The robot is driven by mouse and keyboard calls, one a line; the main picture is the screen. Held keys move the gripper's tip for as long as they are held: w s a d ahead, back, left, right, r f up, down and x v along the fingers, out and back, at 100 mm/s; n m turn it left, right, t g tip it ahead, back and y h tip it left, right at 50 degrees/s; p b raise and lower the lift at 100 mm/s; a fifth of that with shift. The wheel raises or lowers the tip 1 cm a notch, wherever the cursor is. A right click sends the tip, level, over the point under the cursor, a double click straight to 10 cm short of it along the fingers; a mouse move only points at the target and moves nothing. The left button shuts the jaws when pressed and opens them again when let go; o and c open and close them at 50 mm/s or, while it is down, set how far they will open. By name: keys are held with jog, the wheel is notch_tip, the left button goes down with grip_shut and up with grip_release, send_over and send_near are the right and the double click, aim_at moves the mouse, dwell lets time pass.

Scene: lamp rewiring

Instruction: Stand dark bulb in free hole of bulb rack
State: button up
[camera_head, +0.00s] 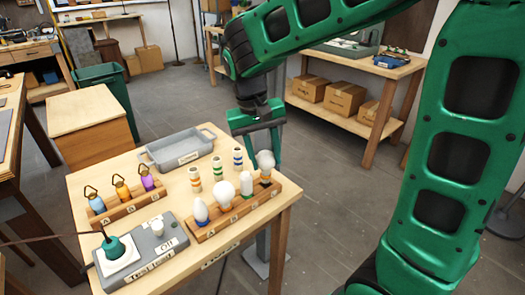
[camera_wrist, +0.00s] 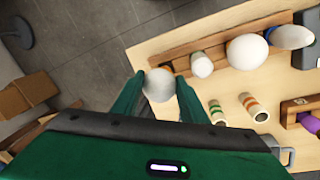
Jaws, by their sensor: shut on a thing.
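A pale grey bulb (camera_head: 265,158) is between the fingers of my gripper (camera_head: 264,164), which is shut on it. In the wrist view the bulb (camera_wrist: 158,85) shows round end toward the camera between the fingertips (camera_wrist: 160,82). It is at the far right end of the wooden bulb rack (camera_head: 240,214), over or at that end; I cannot tell whether its base is in a hole. The rack also holds a white-and-blue bulb (camera_head: 201,212), a large white globe bulb (camera_head: 223,190) and a small white bulb (camera_head: 246,183).
Striped cylinders (camera_head: 217,168) stand behind the rack, near a grey tray (camera_head: 180,147). A second wooden rack (camera_head: 128,206) holds three coloured lantern-like pieces. A grey test unit (camera_head: 150,250) sits front left. The table's right edge is close to my gripper.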

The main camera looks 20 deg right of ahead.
aim_at(265, 178)
jog(key=shift+f, duration=1.25)
jog(key=shift+s+f, duration=0.1)
jog(key=shift+f, duration=0.1)
jog(key=o, duration=1.2)
jog(key=shift+c, duration=0.2)
